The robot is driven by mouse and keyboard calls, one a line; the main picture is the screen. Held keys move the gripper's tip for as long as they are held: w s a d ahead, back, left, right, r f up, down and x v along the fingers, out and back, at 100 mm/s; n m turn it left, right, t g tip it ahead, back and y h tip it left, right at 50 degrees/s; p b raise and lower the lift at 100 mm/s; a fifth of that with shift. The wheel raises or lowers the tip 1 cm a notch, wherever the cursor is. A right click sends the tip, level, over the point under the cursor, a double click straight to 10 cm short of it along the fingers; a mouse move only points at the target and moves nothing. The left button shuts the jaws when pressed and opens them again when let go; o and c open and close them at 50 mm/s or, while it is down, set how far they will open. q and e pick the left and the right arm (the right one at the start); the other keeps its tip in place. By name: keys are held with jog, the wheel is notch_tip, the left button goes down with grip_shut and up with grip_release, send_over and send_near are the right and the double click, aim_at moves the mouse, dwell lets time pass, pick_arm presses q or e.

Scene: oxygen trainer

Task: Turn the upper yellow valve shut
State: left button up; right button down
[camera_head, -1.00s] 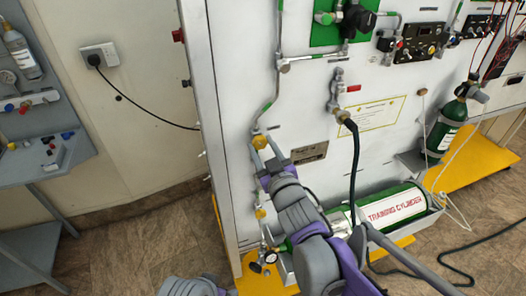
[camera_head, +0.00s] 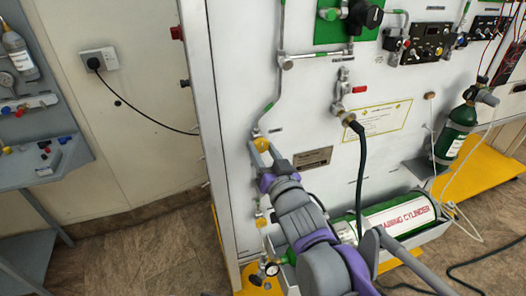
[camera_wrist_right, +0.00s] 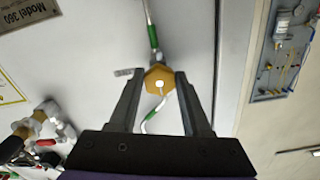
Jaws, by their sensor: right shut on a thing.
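The upper yellow valve (camera_head: 261,144) sits on a thin pipe near the left edge of the white panel in the head view. My right gripper (camera_head: 259,152) reaches up to it from below and is shut on it. In the right wrist view, the yellow valve knob (camera_wrist_right: 158,76) is between the two fingers of the right gripper (camera_wrist_right: 158,82), with a white spot at its centre. Green-banded pipe runs out above and below it. A lower yellow valve (camera_head: 260,221) shows beside my forearm in the head view. My left gripper is not in view.
A hose fitting (camera_head: 345,115) with a dark hose hangs right of the valve. A green training cylinder (camera_head: 398,217) lies low on the right, and a gauge (camera_head: 271,269) is near the floor. A grey bench (camera_head: 45,165) stands at the left. The floor between is clear.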

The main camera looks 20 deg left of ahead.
dwell(0.3)
jog(key=shift+c, duration=1.8)
grip_release()
jog(key=v, duration=1)
jog(key=shift+s+d, duration=0.25)
jog(key=shift+s, duration=0.1)
jog(key=shift+d, duration=0.1)
